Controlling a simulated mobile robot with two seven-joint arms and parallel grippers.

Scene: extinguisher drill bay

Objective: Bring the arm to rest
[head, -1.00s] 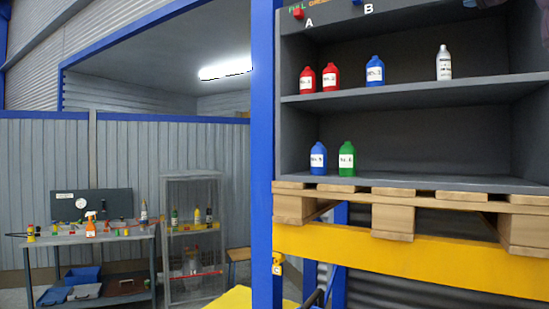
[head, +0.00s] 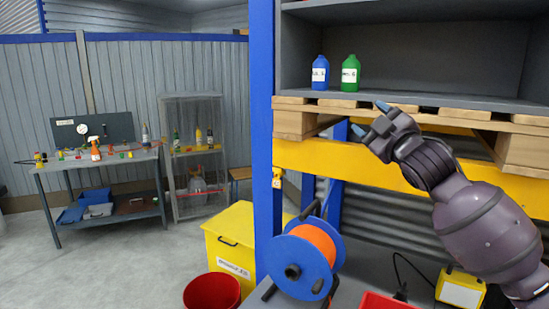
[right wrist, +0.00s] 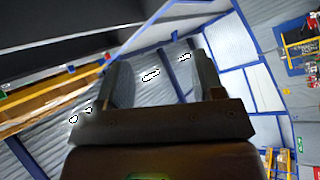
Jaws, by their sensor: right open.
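My right arm comes in from the right in the head view, bent upward in front of the rack. Its gripper (head: 371,119) is open, with its fingertips in front of the pallet edge below the shelf. In the right wrist view the two fingers of the right gripper (right wrist: 162,72) stand apart with nothing between them, only blue frames and grey panels beyond. My left gripper is not in view.
A blue bottle (head: 320,73) and a green bottle (head: 350,74) stand on the shelf just above the gripper. A yellow beam (head: 300,156), blue cable reel (head: 302,258), yellow box (head: 232,236) and red bucket (head: 212,291) are lower. Open floor (head: 120,265) lies left.

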